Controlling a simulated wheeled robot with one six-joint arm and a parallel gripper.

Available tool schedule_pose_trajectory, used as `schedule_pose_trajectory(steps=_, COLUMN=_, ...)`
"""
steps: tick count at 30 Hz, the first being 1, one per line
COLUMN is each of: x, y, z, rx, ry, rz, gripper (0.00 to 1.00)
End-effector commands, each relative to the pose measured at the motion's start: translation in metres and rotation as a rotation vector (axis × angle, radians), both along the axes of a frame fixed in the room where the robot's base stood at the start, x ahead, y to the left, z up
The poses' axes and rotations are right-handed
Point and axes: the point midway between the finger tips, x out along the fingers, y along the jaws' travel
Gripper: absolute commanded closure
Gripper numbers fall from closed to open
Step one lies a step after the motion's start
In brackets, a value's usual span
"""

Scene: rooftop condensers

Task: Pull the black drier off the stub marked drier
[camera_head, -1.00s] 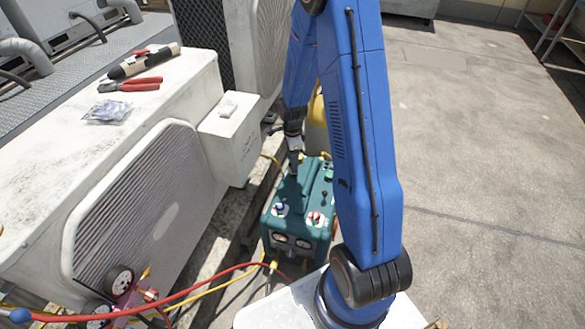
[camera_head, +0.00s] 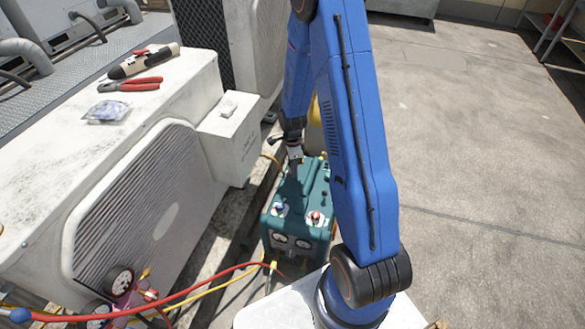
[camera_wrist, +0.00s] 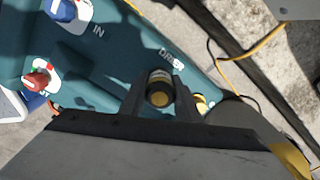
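The teal machine (camera_head: 300,222) stands on the ground beside the condenser, with an IN label, another label by a red-handled valve, and a label reading drier in the wrist view. The black drier (camera_wrist: 160,78) is a short dark cylinder with a brass-coloured end facing the wrist camera. My gripper (camera_wrist: 160,92) has one dark finger on each side of it. I cannot tell whether both fingers press on it. In the head view my gripper (camera_head: 294,160) is over the far left part of the machine's top; the drier and its stub are hard to make out there.
A brass-coloured fitting (camera_wrist: 200,103) lies just right of my gripper. A red valve (camera_wrist: 38,80) and a blue valve (camera_wrist: 65,10) stand on the machine's top. Yellow hose (camera_wrist: 250,50) runs nearby. The condenser (camera_head: 150,190) is close on the left; open floor lies right.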

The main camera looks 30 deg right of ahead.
Motion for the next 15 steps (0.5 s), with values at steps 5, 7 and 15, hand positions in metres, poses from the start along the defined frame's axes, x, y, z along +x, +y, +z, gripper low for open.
schedule_pose_trajectory(steps=5, x=0.0000, y=0.0000, z=0.0002, rx=0.000, ry=0.000, rz=0.000, gripper=1.00)
schedule_pose_trajectory(steps=7, x=0.0000, y=0.0000, z=0.0002, rx=0.000, ry=0.000, rz=0.000, gripper=1.00)
schedule_pose_trajectory(steps=15, x=0.0002, y=0.0000, z=0.0028, rx=0.000, ry=-0.001, rz=0.000, gripper=1.00)
